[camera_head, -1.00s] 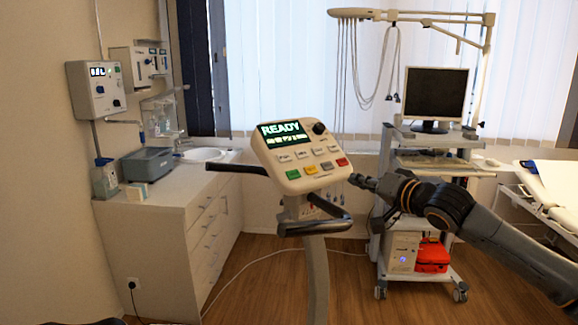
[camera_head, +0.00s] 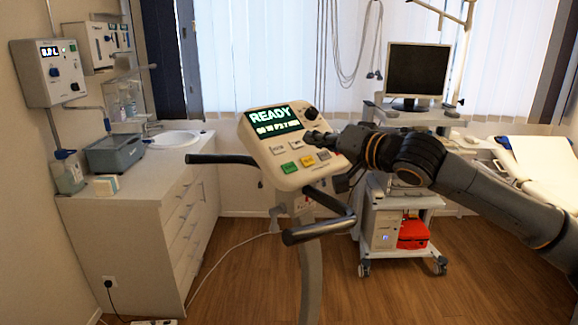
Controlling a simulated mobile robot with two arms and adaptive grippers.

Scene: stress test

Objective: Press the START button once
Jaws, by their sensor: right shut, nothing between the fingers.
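The console (camera_head: 262,158) of an exercise machine stands in the middle of the view, its screen (camera_head: 273,120) reading READY. A green button (camera_head: 290,167), a yellow button (camera_head: 307,160) and a grey button (camera_head: 323,155) sit in its lower row. The button labels are too small to read, so I cannot tell which says START. My right gripper (camera_head: 311,137) is shut and empty. Its fingertips appear over the upper right of the console, above the yellow and grey buttons; I cannot tell whether they touch. It hides the right end of the panel. My left gripper is not in view.
The machine's dark handlebars (camera_head: 318,231) stick out below and left of the console. A medical cart with a monitor (camera_head: 418,73) stands behind my right arm. A white cabinet (camera_head: 135,215) with a sink is at left.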

